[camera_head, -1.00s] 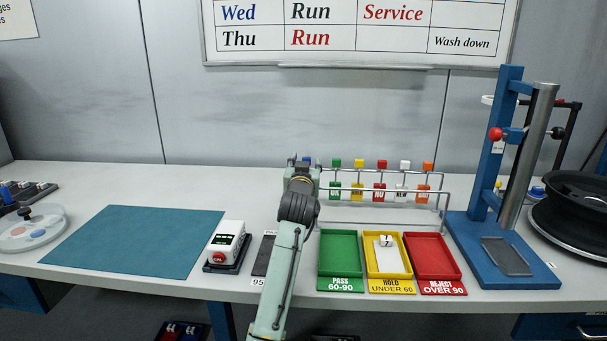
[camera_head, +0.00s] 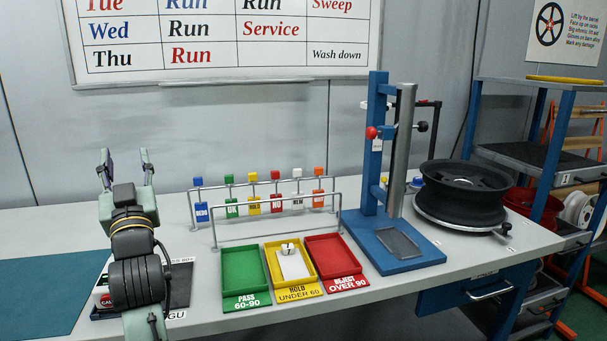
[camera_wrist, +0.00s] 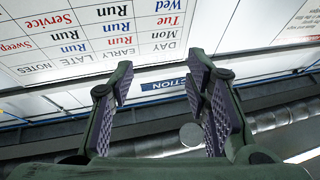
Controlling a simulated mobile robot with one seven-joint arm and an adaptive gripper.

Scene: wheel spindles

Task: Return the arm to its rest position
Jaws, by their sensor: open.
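My gripper (camera_head: 125,165) is raised above the left part of the bench in the head view, its two fingers pointing up and apart. In the wrist view my gripper (camera_wrist: 160,88) shows its two fingers spread with nothing between them. Behind them are the upside-down whiteboard (camera_wrist: 60,45) and the wall. My arm rises from the bottom edge of the head view and hides part of the bench behind it.
A teal mat (camera_head: 40,290) lies at the left. Green (camera_head: 245,270), yellow (camera_head: 308,270) and red (camera_head: 325,250) trays sit mid-bench; a small white piece (camera_head: 288,249) is in the yellow one. Behind them is a tag rack (camera_head: 270,240). A blue press stand (camera_head: 375,150) and black wheel (camera_head: 465,190) stand right.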

